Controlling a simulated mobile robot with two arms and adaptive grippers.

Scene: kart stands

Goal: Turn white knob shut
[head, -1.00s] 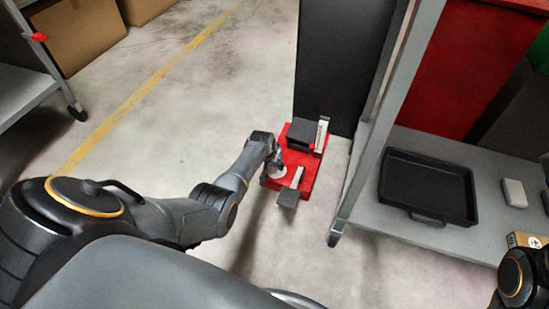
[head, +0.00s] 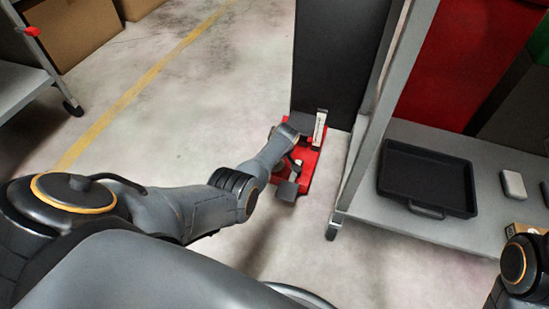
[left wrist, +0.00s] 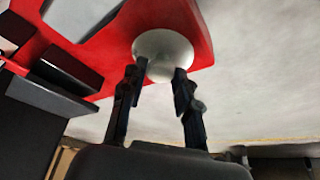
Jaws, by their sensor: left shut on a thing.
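The white knob (left wrist: 163,48) is a round, pale disc on the red stand (left wrist: 200,22) in the left wrist view. My left gripper (left wrist: 158,80) has its two dark fingers on opposite sides of the knob's near part, shut on it. In the head view the red stand (head: 308,168) is on the floor, with dark pads and a pale upright plate (head: 320,127). My left arm reaches over its left side and hides the knob there. My right gripper is out of view; only part of my right arm shows at the lower right.
A dark cabinet (head: 338,70) stands just behind the red stand. A grey shelf cart (head: 400,215) on the right holds a black tray (head: 428,178) and a white block (head: 513,185); its post is close to the stand. The floor (head: 190,120) to the left is mostly clear.

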